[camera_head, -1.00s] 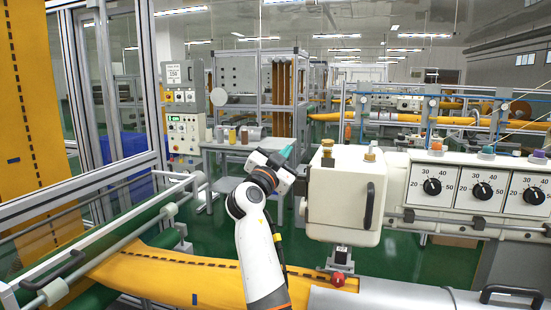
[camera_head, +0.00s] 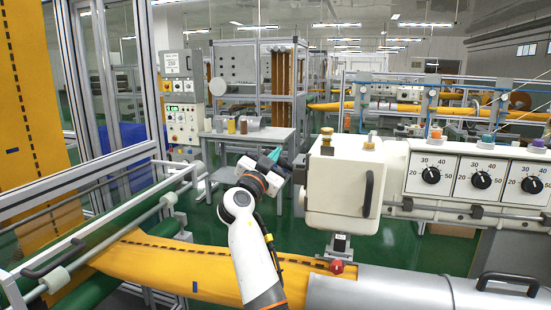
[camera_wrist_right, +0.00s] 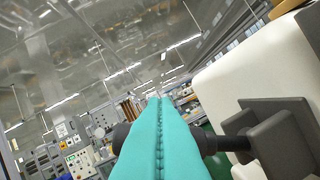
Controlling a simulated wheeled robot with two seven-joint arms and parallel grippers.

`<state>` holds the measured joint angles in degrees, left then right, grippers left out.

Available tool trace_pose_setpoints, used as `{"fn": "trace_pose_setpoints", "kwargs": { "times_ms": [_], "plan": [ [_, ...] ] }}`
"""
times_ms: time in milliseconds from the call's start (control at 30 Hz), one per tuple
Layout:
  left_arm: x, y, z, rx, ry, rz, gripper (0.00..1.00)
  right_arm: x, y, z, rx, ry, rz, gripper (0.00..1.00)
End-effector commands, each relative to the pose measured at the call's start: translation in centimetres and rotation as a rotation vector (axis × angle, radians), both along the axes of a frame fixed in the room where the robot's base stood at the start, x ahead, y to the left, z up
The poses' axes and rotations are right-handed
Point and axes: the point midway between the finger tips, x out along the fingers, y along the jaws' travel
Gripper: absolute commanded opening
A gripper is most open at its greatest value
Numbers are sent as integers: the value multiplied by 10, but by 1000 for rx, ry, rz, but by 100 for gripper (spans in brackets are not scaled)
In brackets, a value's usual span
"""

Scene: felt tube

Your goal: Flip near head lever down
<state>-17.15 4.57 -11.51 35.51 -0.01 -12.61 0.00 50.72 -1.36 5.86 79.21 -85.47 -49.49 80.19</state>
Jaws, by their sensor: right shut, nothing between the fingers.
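The near machine head (camera_head: 338,190) is a cream-white box with brass knobs on top and a black handle on its front. In the right wrist view, the white head (camera_wrist_right: 245,80) fills the right side. A dark grey block with a black shaft, apparently the lever (camera_wrist_right: 275,142), sticks out from it to the left. Dark round parts show on both sides of my fingers; their middle is hidden behind the fingers. My right gripper (camera_head: 274,155) has teal fingers pressed together, empty, left of the head. The fingers (camera_wrist_right: 161,115) also show in the wrist view. Whether they touch the lever cannot be told.
A yellow felt tube (camera_head: 170,262) runs below my right arm into a grey metal cylinder (camera_head: 400,292). A red knob (camera_head: 337,267) sits under the head. A dial panel (camera_head: 480,178) is at right. A small table (camera_head: 250,137) with jars stands behind; green floor lies between.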

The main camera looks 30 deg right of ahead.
Motion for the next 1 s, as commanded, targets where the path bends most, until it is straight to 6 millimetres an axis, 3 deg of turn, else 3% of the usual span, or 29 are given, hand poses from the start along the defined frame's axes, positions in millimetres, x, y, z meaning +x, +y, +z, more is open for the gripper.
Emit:
{"fn": "trace_pose_setpoints", "kwargs": {
  "times_ms": [567,1000],
  "plan": [
    [0,1,-19,1,1,1,49,5,4,-13,-82,98,2,0],
    [0,1,-40,1,1,1,49,11,9,-38,-320,376,0,0]
  ]
}}
